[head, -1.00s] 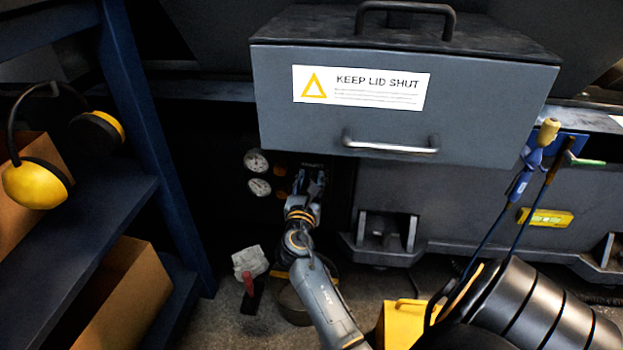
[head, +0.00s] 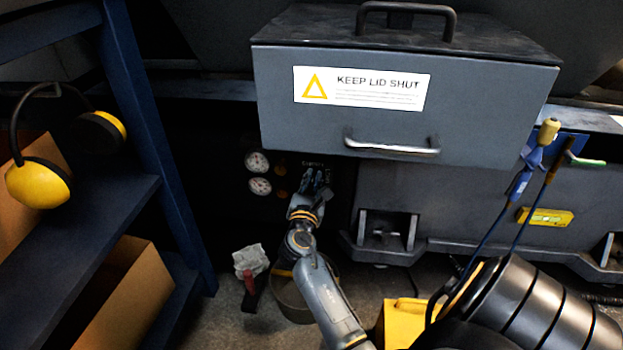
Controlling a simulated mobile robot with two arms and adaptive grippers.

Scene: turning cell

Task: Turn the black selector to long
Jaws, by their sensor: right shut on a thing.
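My right gripper (head: 316,182) is at the dark control panel (head: 288,165) under the grey lidded box, just right of two round gauges. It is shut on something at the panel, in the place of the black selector. The selector itself is hidden behind the fingers and in shadow, so its pointer and setting cannot be read. Small pale lettering shows on the panel just above the gripper. My left gripper is not in the picture.
The grey box (head: 480,115) marked "KEEP LID SHUT" overhangs the panel. Gauges (head: 258,162) sit left of the gripper. A blue shelf (head: 140,190) with yellow earmuffs (head: 38,183) stands left. A bucket (head: 290,300), a rag (head: 250,260) and a red-handled tool (head: 249,285) are on the floor.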

